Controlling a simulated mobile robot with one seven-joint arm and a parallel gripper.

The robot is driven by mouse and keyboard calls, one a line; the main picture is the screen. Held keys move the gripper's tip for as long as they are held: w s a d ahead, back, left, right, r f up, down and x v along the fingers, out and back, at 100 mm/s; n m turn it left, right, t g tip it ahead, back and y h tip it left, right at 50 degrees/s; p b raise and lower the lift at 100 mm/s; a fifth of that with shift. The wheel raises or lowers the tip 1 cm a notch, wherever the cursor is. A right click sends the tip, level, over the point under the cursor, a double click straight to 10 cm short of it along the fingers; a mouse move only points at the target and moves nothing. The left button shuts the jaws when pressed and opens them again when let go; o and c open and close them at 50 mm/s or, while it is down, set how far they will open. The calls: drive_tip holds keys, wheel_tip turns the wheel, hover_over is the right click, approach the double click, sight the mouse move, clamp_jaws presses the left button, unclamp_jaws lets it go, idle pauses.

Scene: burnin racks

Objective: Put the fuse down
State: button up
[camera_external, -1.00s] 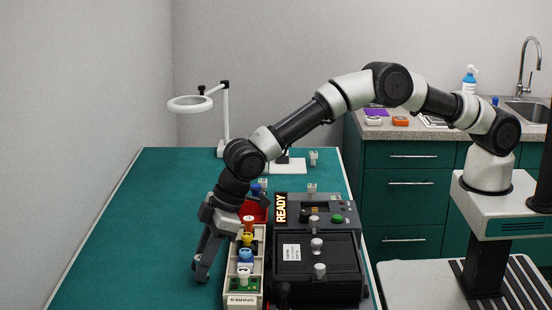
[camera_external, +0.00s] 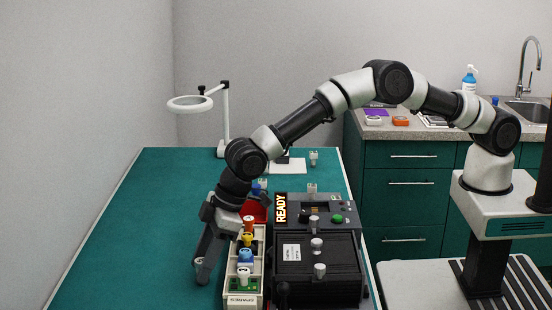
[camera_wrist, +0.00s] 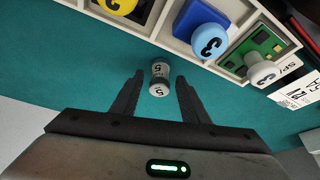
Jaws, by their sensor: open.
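The fuse (camera_wrist: 160,70) is a small grey-and-white cylinder marked 5. In the wrist view it is between the two spread fingers of my gripper (camera_wrist: 159,79), with a gap on each side. It appears to rest on the green bench top, beside the spares tray; whether it stands or lies is hard to tell. In the external view my gripper (camera_external: 203,268) points down, low over the bench at the tray's left, and a small pale piece, probably the fuse (camera_external: 199,262), shows by the fingers.
The spares tray (camera_external: 231,285) holds red, yellow, blue and white-capped fuses close at my gripper's right. The black tester box (camera_external: 343,266) with a READY sign stands beyond it. A ring magnifier (camera_external: 190,104) stands at the back. The bench (camera_external: 120,240) to the left is clear.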

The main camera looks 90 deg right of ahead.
drive_tip(key=s+d+r, duration=0.5)
drive_tip(key=s+r, duration=0.1)
drive_tip(key=r, duration=0.5)
drive_tip(key=s+d+r, duration=0.5)
drive_tip(key=s+r, duration=0.2)
drive_tip(key=r, duration=0.5)
drive_tip(key=s+d+r+m+h, duration=0.15)
drive_tip(key=s+d, duration=0.25)
drive_tip(key=s, duration=0.4)
drive_tip(key=s+d+r+t, duration=0.1)
drive_tip(key=s+d+r, duration=0.25)
drive_tip(key=s, duration=0.35)
drive_tip(key=s+d+r+m, duration=0.1)
drive_tip(key=s+d+r, duration=0.1)
drive_tip(key=s+d, duration=0.45)
drive_tip(key=s+d+f+m, duration=0.1)
drive_tip(key=s+f, duration=0.3)
drive_tip(key=s, duration=0.9)
wheel_tip(320, 180, down, 21)
drive_tip(key=b, duration=2.1)
drive_tip(key=shift+w+r, duration=0.2)
drive_tip(key=shift+w, duration=0.05)
drive_tip(key=shift+o, duration=0.4)
